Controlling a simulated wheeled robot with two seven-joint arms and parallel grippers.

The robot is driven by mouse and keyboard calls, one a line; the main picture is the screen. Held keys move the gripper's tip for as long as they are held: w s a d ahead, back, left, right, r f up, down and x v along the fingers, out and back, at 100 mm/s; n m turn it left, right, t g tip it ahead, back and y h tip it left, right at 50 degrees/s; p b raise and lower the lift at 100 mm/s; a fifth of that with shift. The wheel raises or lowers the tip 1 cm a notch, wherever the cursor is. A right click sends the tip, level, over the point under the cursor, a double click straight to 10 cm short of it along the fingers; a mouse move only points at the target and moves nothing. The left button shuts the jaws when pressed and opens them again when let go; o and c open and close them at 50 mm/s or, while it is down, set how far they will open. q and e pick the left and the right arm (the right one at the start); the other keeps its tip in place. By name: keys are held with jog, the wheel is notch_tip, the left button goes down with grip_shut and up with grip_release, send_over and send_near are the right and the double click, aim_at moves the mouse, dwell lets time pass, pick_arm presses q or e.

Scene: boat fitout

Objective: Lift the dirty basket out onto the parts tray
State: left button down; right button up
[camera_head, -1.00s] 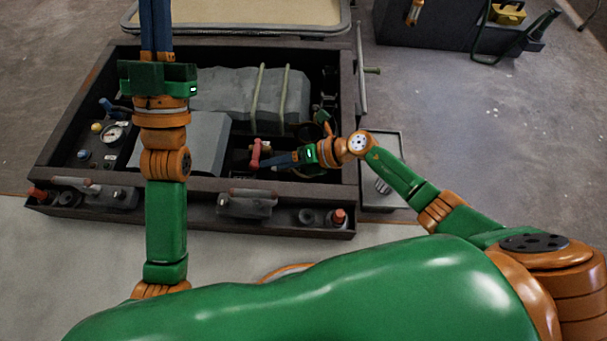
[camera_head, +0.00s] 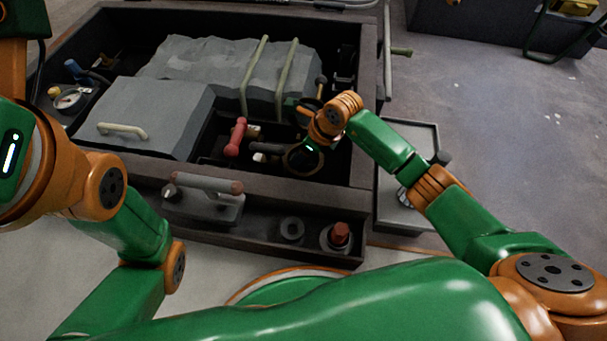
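The dirty basket cannot be clearly made out. A dark round housing with a brownish rim (camera_head: 303,160) sits in the right front part of the open boat compartment, beside a red handle (camera_head: 237,137). My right gripper (camera_head: 307,152) is over this round housing, pointing down. Its fingertips are too dark and hidden to show whether they are open or shut, or hold anything. The grey tray, apparently the parts tray (camera_head: 390,205), lies right of the compartment, partly behind my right arm. My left arm is at the left edge of the view, its fingers out of view.
A large grey block (camera_head: 200,70) with pale straps and a grey box with a pale handle (camera_head: 150,115) fill the compartment's middle and left. A gauge (camera_head: 68,100) sits at left. The front ledge holds a grey handled part (camera_head: 204,198) and a red-topped fitting (camera_head: 339,236).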

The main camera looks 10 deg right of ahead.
grip_shut()
dwell(1.4)
